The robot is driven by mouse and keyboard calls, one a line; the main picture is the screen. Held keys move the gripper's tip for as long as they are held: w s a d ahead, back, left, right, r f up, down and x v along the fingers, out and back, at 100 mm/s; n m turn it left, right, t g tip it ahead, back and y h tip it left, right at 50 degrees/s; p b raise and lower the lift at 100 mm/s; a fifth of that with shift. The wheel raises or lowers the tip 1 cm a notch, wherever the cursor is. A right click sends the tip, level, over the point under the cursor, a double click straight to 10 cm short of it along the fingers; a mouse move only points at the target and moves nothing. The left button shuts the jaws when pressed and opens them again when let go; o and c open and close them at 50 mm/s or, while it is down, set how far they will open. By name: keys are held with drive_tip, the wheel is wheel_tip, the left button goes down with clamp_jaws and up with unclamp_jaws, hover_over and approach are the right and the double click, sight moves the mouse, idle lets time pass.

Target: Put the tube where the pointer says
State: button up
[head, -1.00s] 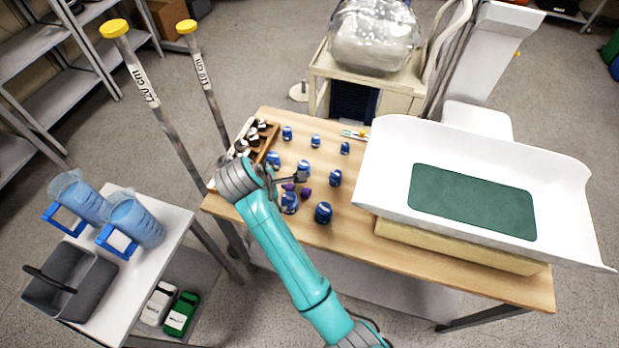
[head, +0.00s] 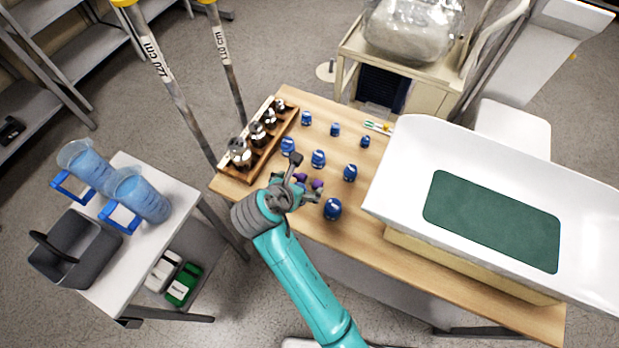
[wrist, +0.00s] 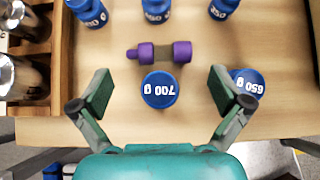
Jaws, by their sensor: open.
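A short tube-like piece with two purple ends and a brownish middle (wrist: 158,52) lies on the table in the wrist view. Its purple parts also show beside my gripper in the head view (head: 317,184). My gripper (wrist: 160,91) is open and empty. Small thin items with coloured ends (head: 378,127) lie at the table's back edge, too small to make out. I cannot pick out a pointer.
A wooden rack of metal weights (head: 258,140) is at the left. A white tray with a green mat (head: 440,155) fills the right.

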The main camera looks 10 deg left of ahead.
sight(308, 177)
drive_tip(key=shift+x, duration=3.5)
drive_tip(key=shift+a, duration=0.2)
drive_tip(key=c, duration=0.7)
drive_tip(key=shift+r, duration=0.15)
